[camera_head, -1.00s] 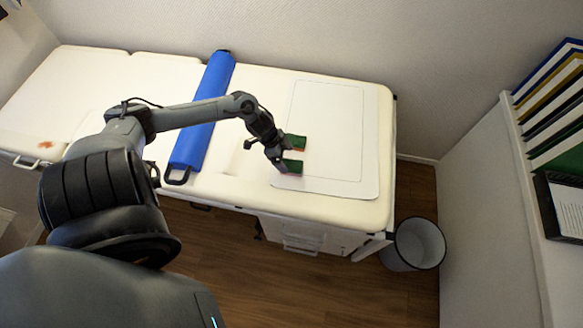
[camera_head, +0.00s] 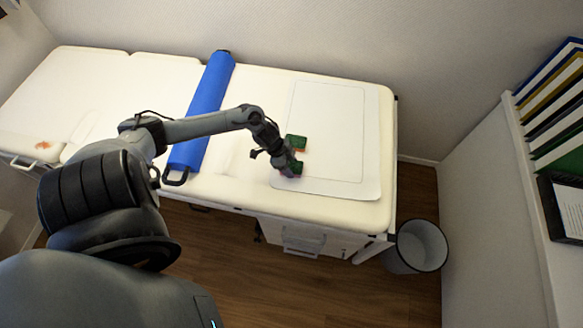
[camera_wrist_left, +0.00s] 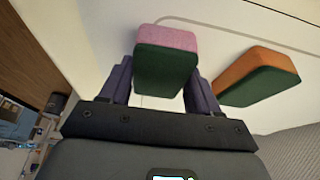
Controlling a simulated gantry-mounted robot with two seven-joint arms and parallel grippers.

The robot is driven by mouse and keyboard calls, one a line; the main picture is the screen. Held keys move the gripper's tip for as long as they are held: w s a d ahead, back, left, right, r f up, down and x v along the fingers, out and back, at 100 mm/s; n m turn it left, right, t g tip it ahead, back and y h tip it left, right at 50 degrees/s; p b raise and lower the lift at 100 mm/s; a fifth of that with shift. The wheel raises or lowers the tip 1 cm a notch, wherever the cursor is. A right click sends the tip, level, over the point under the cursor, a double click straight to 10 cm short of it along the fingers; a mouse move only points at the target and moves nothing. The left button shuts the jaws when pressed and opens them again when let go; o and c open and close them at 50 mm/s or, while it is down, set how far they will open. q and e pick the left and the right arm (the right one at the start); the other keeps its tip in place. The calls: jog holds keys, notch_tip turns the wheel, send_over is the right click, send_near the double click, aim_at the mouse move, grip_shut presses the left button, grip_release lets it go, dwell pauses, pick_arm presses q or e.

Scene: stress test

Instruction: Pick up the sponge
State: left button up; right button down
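A pink and green sponge (camera_wrist_left: 166,68) sits between the two fingers of my left gripper (camera_wrist_left: 160,85) in the left wrist view. The fingers lie close along both its sides; I cannot tell if they press on it. In the head view my left gripper (camera_head: 290,167) is low over the table and partly covers this sponge (camera_head: 297,168). An orange and green sponge (camera_wrist_left: 258,78) lies apart from the gripper, to the right in the wrist view; it also shows in the head view (camera_head: 296,142). My right gripper is not in view.
A white sheet (camera_head: 345,185) lies on the cream padded table (camera_head: 250,190). A blue roll (camera_head: 213,90) with a black handle lies across the table to the left. A grey bin (camera_head: 418,245) stands on the floor at right, and a binder shelf (camera_head: 550,110) is beyond.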

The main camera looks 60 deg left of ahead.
aim_at(295, 167)
pick_arm(q)
jog(key=shift+c, duration=0.9)
jog(key=shift+r, duration=0.4)
notch_tip(295, 167, up, 4)
jog(key=shift+f+p, duration=0.25)
jog(key=shift+p, duration=0.55)
jog(key=s+d+r+p, duration=0.2)
jog(key=d+r, duration=0.4)
jog(key=d, duration=0.3)
jog(key=shift+s+d+p, duration=0.35)
jog(key=shift+s+d, duration=0.05)
jog(key=shift+s, duration=0.2)
jog(key=shift+s+d+r, duration=0.2)
jog(key=shift+d+r, duration=0.15)
jog(key=shift+d, duration=0.3)
